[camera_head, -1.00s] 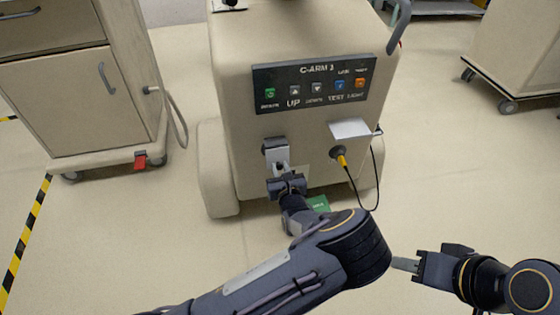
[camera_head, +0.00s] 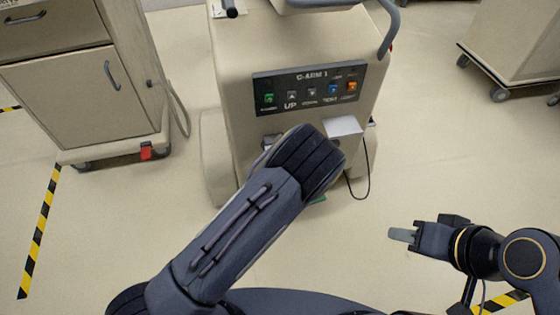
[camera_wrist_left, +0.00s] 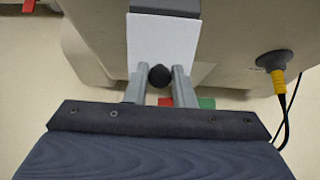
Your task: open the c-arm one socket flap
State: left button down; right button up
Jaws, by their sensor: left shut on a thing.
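The C-arm one cart (camera_head: 235,75) is beige with a dark button panel (camera_head: 310,85) on its front. In the left wrist view the white socket flap (camera_wrist_left: 163,45) stands at top centre, with a round black knob (camera_wrist_left: 159,75) at its lower end. My left gripper (camera_wrist_left: 159,84) has a grey finger on each side of this knob and is shut on it. In the head view my left forearm hides the gripper and most of the flap. My right gripper (camera_head: 402,235) is at lower right, away from the cart; the gap between its fingers does not show.
A yellow plug (camera_wrist_left: 278,75) with a black cable sits in a socket to the right. A white plate (camera_head: 344,127) juts out above that spot. A drawer cart (camera_head: 85,95) stands left and another cart (camera_head: 510,45) at upper right.

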pick_arm(q)
jog(key=shift+s+f, duration=0.1)
jog(key=c, duration=1.3)
grip_release()
jog(key=shift+o, duration=0.2)
jog(key=p+v, duration=0.1)
jog(key=v, duration=0.7)
